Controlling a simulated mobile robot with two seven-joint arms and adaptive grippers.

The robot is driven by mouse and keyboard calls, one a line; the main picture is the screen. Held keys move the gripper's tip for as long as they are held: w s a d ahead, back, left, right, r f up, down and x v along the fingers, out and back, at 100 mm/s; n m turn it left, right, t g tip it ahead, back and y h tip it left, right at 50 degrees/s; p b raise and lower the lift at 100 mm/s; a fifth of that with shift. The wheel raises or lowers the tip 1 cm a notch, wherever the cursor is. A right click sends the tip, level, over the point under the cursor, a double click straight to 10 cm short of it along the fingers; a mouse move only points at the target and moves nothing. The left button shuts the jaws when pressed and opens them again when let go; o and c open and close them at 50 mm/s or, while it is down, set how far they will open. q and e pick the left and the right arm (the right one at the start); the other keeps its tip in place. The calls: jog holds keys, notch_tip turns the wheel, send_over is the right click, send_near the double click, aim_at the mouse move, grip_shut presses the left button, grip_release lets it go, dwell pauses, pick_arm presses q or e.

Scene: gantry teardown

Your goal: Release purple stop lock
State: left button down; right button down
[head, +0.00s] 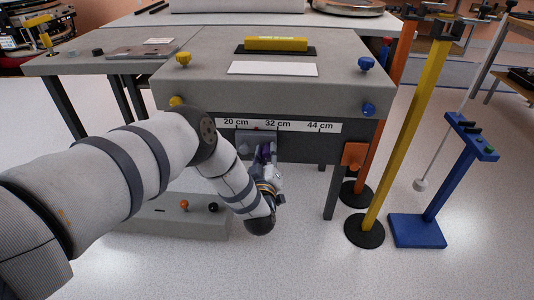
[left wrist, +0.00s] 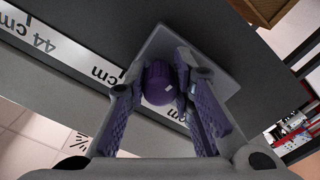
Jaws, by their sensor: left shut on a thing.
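The purple stop lock (head: 264,151) is a small round knob under the scale strip, near the 32 cm mark. It sits at a grey plate (head: 246,139) on the front of the grey bench. In the left wrist view the purple knob (left wrist: 158,84) sits between the two fingers, in front of the plate (left wrist: 214,66). My left gripper (head: 267,161) reaches up to it from below, and in the left wrist view (left wrist: 160,78) its fingers are shut on the knob. The fingers partly hide the knob. My right gripper is out of view.
The scale strip (head: 279,124) runs along the bench front (head: 200,88). Yellow knobs (head: 183,59) and blue knobs (head: 366,63) stick out at its ends. An orange block (head: 354,154), a yellow post (head: 405,130) and a blue stand (head: 418,229) are to the right.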

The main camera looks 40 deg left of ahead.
pick_arm(q)
jog(key=shift+n, duration=0.8)
jog(key=c, duration=1.4)
grip_release()
jog(key=shift+o, duration=0.2)
jog(key=v, duration=1.2)
jog(key=shift+s+f, duration=0.1)
jog(key=shift+s, duration=0.05)
